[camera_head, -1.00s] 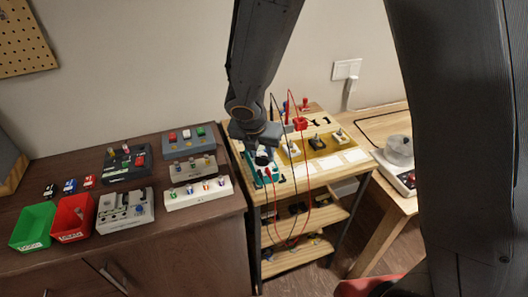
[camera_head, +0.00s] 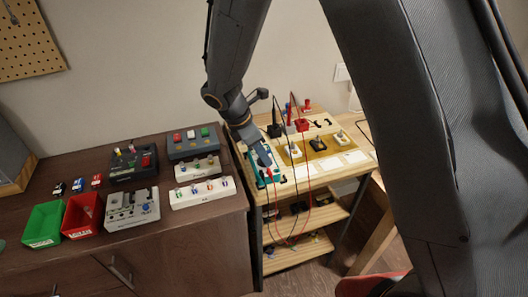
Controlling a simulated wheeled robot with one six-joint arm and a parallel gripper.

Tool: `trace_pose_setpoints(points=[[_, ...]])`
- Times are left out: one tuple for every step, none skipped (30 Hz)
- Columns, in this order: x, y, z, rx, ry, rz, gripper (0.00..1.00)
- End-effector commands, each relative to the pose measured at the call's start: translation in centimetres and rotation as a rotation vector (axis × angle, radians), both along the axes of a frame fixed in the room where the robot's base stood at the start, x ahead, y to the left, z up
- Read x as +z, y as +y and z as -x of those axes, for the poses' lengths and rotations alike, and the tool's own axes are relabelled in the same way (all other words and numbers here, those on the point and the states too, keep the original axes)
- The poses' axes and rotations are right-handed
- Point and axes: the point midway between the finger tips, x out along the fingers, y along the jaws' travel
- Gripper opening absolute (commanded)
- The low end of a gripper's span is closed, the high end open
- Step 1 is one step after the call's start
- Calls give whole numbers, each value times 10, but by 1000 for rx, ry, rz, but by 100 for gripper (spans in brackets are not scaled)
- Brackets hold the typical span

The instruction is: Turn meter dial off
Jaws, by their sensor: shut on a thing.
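The teal meter (camera_head: 252,170) lies at the front left of the small wooden cart top. Red and black leads run from it. My gripper (camera_head: 264,160) reaches down onto the meter from the upper left and is shut at its dial. The dial is hidden by the fingers, so its pointing direction cannot be read.
A black clamp or probe (camera_head: 275,131) and a red one (camera_head: 303,125) stand behind the meter, with leads looping over the cart's front. A yellow-brown tray (camera_head: 325,151) with guitar parts sits to the right. The dark cabinet (camera_head: 190,232) at left holds switch boxes, a green bin (camera_head: 43,224) and a red bin (camera_head: 82,216).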

Motion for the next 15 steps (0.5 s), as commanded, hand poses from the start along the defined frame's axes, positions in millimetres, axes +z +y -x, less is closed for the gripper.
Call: trace_pose_setpoints(points=[[0,0,-1,-18,0,0,13],[0,0,-1,-30,-1,-1,13],[0,0,-1,-43,-1,-1,13],[0,0,-1,-50,-1,-1,13],[0,0,-1,-57,-2,-1,13],[0,0,-1,-65,-1,0,13],[0,0,-1,-69,0,0,13],[0,0,-1,-73,-1,0,13],[0,0,-1,-79,-1,0,13],[0,0,-1,-81,-1,0,13],[0,0,-1,-83,-1,0,13],[0,0,-1,-85,-1,-1,13],[0,0,-1,-86,-1,-1,13],[0,0,-1,-86,-1,-1,13],[0,0,-1,-86,-1,-1,13]])
